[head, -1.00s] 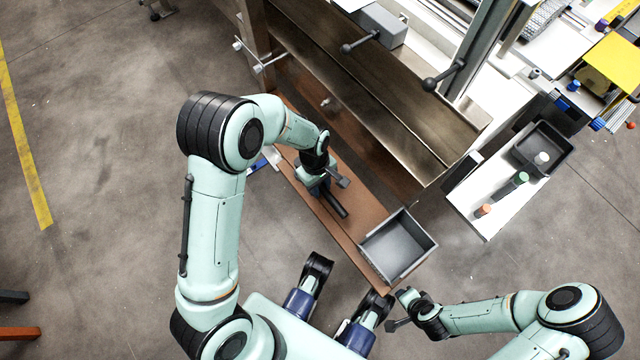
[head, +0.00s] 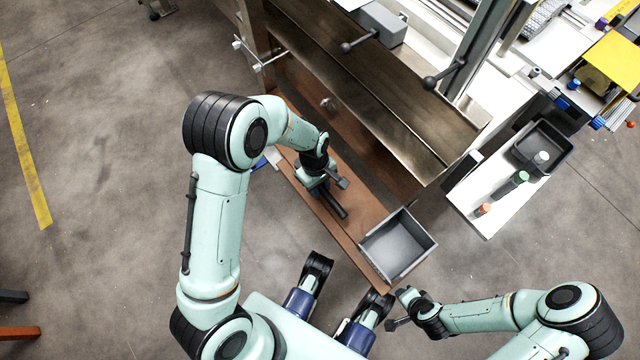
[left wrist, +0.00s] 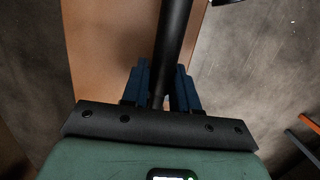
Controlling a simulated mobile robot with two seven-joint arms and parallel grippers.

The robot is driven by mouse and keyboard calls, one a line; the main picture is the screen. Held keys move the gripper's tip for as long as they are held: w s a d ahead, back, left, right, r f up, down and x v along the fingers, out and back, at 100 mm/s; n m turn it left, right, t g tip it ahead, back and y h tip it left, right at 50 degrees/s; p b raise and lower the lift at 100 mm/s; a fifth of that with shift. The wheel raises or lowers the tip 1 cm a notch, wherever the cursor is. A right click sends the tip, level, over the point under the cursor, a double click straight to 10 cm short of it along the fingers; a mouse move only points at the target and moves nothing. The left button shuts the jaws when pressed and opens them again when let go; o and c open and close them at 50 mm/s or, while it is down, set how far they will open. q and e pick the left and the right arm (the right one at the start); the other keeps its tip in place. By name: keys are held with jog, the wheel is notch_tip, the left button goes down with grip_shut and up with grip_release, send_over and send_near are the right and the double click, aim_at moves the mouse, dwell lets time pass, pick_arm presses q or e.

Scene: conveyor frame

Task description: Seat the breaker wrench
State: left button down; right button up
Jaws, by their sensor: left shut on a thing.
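The breaker wrench (head: 334,205) is a dark bar over the brown board. My left gripper (head: 322,188) is shut on it. In the left wrist view the wrench (left wrist: 173,45) runs up from between the blue fingers (left wrist: 160,88), with brown board behind it. Whether the wrench touches the board cannot be told. My right gripper (head: 398,312) is at the bottom, right of the board's near end, away from the wrench. The head view is too small to show whether its fingers are open.
The brown board (head: 366,198) lies along the metal conveyor frame (head: 375,110). A grey open bin (head: 399,246) stands at its near end. To the right, a white shelf (head: 478,187) holds a black tray (head: 543,148) and several small capped items. Black-knobbed levers (head: 431,84) stick out from the frame.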

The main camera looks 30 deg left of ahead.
pick_arm(q)
jog(key=shift+f+b, duration=0.35)
jog(key=shift+f, duration=0.55)
jog(key=c, duration=0.8)
grip_release()
pick_arm(e)
jog(key=shift+f, duration=0.45)
pick_arm(q)
jog(key=r+p, duration=0.1)
jog(key=r, duration=0.3)
jog(key=a+r+p, duration=0.1)
jog(key=r, duration=0.3)
jog(key=a+r+p, duration=0.1)
jog(key=r+p, duration=0.1)
jog(key=r, duration=0.3)
jog(key=shift+w+r, duration=0.1)
jog(key=shift+w, duration=0.25)
pick_arm(e)
jog(key=s+a+r+g, duration=0.1)
jog(key=s+a+r, duration=0.2)
jog(key=s+r, duration=0.2)
jog(key=shift+s+g+y, duration=0.4)
pick_arm(q)
jog(key=shift+d, duration=0.1)
pick_arm(e)
jog(key=shift+d, duration=0.1)
